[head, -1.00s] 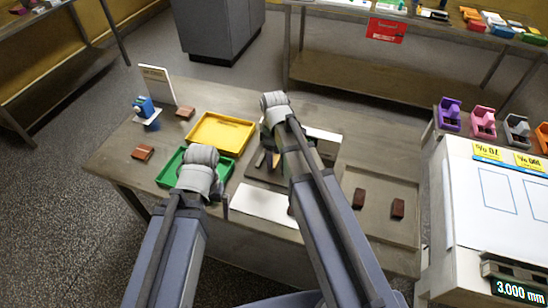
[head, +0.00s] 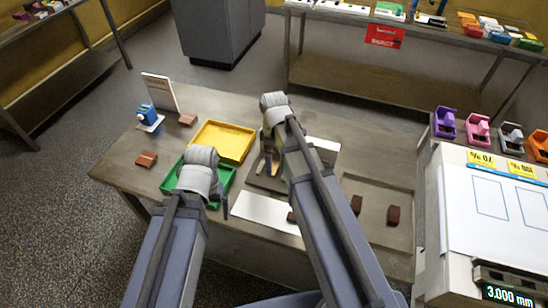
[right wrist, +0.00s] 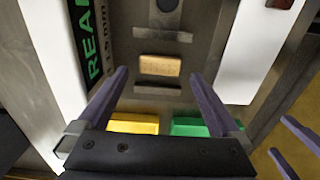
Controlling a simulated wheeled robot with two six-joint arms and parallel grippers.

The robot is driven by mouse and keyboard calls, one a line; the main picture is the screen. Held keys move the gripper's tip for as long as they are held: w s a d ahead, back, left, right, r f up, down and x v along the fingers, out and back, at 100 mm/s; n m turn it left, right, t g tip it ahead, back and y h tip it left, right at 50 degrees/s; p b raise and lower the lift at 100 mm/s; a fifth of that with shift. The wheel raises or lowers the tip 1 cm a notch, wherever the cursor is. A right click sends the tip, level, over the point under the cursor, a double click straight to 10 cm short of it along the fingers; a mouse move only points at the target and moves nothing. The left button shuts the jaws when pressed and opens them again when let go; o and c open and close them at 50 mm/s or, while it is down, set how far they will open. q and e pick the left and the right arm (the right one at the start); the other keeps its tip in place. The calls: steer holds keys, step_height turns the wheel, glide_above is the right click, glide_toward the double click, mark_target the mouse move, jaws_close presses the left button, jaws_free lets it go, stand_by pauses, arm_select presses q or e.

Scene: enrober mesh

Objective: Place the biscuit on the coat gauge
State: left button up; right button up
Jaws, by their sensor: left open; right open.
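The tan biscuit (right wrist: 160,66) lies flat on the grey coat gauge (right wrist: 162,100), between two dark bars, in the right wrist view. My right gripper (right wrist: 158,75) is open. Its fingers are on either side of the biscuit with clear gaps, not touching it. In the head view the gauge (head: 256,181) is partly covered by my right arm, and my right gripper (head: 270,163) is over it. My left gripper (head: 204,205) is open over the green tray, mostly hidden by its own wrist. Its fingertips (right wrist: 279,137) also show in the right wrist view. I see nothing in them.
A yellow tray (head: 247,129) and green tray (head: 168,181) lie left of the gauge. A white mat (head: 262,212) is in front. Brown biscuits (head: 393,215) lie in a shallow tray (head: 376,184) at right. A white machine (head: 455,240) stands at the right edge.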

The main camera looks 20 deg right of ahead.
mark_target(274, 168)
step_height(274, 168, up, 8)
steer(key=p, duration=0.7)
steer(key=shift+r, duration=0.25)
